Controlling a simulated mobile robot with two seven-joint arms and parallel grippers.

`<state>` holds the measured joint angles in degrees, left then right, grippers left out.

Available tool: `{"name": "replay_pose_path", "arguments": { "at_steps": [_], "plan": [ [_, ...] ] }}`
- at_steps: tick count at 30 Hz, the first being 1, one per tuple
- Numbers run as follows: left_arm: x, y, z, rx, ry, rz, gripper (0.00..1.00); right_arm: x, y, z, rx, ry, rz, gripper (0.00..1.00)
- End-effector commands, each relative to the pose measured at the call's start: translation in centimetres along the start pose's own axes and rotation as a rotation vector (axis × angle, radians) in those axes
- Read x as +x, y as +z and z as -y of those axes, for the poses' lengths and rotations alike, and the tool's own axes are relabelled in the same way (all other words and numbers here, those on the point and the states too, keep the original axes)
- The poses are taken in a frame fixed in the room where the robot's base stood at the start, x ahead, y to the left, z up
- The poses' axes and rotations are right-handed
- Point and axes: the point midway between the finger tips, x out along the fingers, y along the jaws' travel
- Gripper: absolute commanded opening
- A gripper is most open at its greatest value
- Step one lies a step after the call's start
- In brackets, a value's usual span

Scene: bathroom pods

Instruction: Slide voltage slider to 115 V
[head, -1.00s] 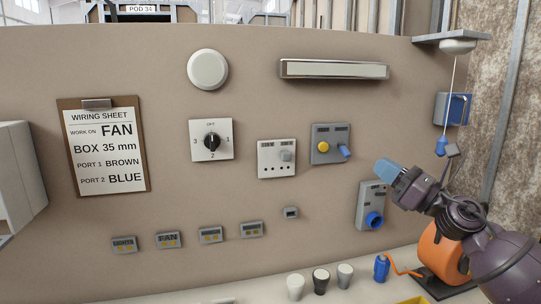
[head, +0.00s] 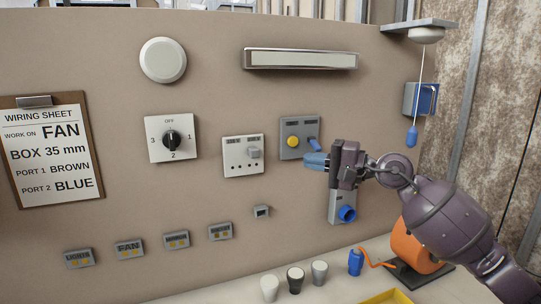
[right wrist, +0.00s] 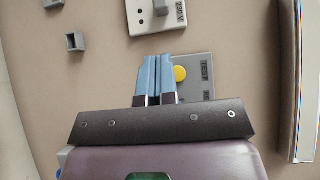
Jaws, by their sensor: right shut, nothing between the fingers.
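The voltage slider panel (head: 233,167) is a white plate on the wall with two small labels along its top and several dark holes below. Its grey slider knob (head: 254,153) sits on the right side. In the right wrist view the panel (right wrist: 142,22) is cut off at the top edge, with its knob (right wrist: 161,7) beside a "230 V" label. My right gripper (head: 308,160) has blue fingers, shut and empty, pointing left, to the right of the panel and apart from the knob. The fingers (right wrist: 158,60) also show together in the right wrist view. My left gripper is out of view.
A rotary dial (head: 155,147) is left of the panel. A blue socket unit (head: 335,205) is below the gripper. Cups (head: 296,280) stand on the ledge.

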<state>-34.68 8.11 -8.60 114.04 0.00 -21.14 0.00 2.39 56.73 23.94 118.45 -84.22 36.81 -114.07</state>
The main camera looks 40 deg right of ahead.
Motion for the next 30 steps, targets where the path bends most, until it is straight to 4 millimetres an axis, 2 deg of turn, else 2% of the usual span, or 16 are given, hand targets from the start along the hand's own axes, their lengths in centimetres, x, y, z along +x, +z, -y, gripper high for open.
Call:
{"name": "replay_pose_path", "arguments": {
  "at_steps": [8, 13, 30],
  "plan": [
    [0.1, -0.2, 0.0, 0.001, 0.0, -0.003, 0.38, 0.0, 0.0, 0.0, 0.003, -0.001, 0.0, 0.0],
    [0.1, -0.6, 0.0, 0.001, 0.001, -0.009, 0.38, 0.9, 0.0, 0.2, 0.004, -0.004, 0.001, 0.0],
    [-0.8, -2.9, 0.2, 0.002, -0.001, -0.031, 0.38, 8.8, 0.0, 0.2, 0.005, -0.005, 0.0, 0.0]
  ]
}}
